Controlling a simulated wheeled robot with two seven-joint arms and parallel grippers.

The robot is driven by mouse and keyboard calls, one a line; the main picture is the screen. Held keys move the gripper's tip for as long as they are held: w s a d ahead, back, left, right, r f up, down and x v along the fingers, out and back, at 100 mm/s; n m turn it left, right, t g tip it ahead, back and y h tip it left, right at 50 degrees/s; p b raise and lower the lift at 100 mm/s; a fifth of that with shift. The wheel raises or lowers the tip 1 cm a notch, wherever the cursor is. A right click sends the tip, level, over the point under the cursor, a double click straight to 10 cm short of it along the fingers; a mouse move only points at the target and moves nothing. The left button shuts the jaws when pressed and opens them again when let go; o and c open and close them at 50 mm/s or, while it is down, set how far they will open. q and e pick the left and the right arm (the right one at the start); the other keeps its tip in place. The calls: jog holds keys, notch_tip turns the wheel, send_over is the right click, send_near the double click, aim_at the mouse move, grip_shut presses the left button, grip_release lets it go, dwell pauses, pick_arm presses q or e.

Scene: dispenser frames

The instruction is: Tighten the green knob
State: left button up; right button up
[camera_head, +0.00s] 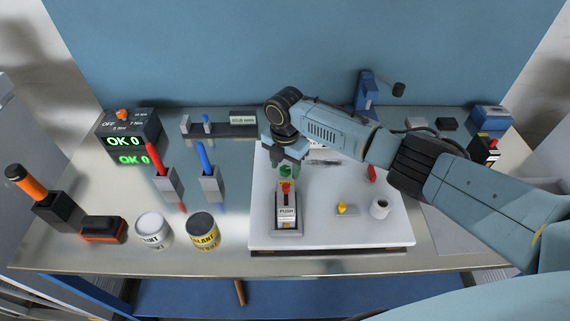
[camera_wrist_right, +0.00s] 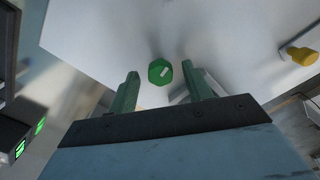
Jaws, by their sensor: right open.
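The green knob (camera_head: 286,171) stands on the white board (camera_head: 340,225), just behind the dispenser marked PUSH (camera_head: 287,212). My right gripper (camera_head: 287,157) is above the knob in the head view. In the right wrist view my right gripper (camera_wrist_right: 160,88) is open, with one green-tinted finger on each side of the knob and a gap on both sides. It holds nothing. My left gripper is not in view.
A yellow knob (camera_head: 347,208) and a white cup (camera_head: 379,209) are on the board's right part. Two cans, including a yellow one (camera_head: 203,231), stand left of the board. A box with an OK 0 display (camera_head: 128,141) is at back left.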

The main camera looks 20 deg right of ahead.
aim_at(285, 168)
notch_tip(285, 168, up, 14)
jog(key=shift+f, duration=0.25)
jog(key=shift+f, duration=0.1)
dwell(0.5)
